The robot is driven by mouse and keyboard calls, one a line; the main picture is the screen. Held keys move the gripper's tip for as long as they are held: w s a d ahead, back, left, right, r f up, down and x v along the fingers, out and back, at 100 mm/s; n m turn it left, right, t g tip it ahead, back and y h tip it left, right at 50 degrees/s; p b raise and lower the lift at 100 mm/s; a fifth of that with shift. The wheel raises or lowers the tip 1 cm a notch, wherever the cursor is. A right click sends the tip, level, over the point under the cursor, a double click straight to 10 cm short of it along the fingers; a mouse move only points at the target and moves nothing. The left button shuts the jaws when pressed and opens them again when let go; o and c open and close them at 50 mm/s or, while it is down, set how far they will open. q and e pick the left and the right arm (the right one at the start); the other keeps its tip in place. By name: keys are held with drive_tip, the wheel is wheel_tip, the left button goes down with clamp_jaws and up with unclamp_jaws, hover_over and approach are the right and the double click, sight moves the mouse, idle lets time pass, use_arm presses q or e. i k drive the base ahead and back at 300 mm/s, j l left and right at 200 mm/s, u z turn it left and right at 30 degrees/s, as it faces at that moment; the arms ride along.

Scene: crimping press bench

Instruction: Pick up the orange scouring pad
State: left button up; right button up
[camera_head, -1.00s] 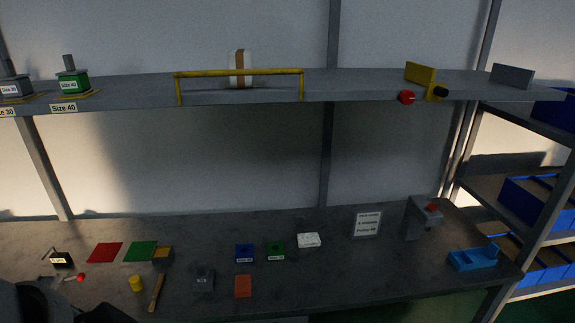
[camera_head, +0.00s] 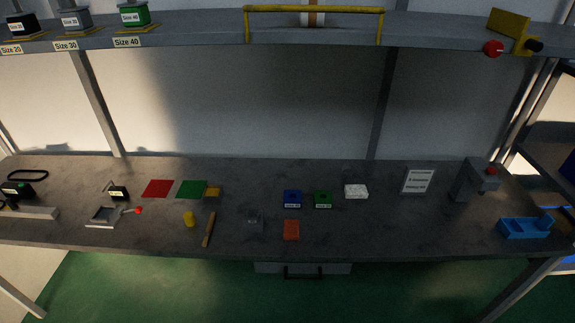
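The orange scouring pad (camera_head: 291,230) lies flat on the dark grey bench near its front edge, a little right of the picture's middle. It is a small orange rectangle with nothing on top of it. Neither of my grippers shows in the head view now, so I cannot see what they hold.
A grey block (camera_head: 256,221) stands just left of the pad. Blue (camera_head: 292,198) and green (camera_head: 323,199) blocks stand behind it. A wooden-handled brush (camera_head: 209,229) and yellow cylinder (camera_head: 189,219) are further left. The bench (camera_head: 400,225) is clear right of the pad. A shelf (camera_head: 200,42) runs above.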

sight(291, 229)
drive_tip(key=i+l, duration=0.15)
drive_tip(key=i, duration=0.4)
drive_tip(key=i+l, duration=0.2)
drive_tip(key=i, duration=0.35)
drive_tip(key=i+l, duration=0.15)
drive_tip(key=i, duration=0.4)
drive_tip(key=u, duration=0.05)
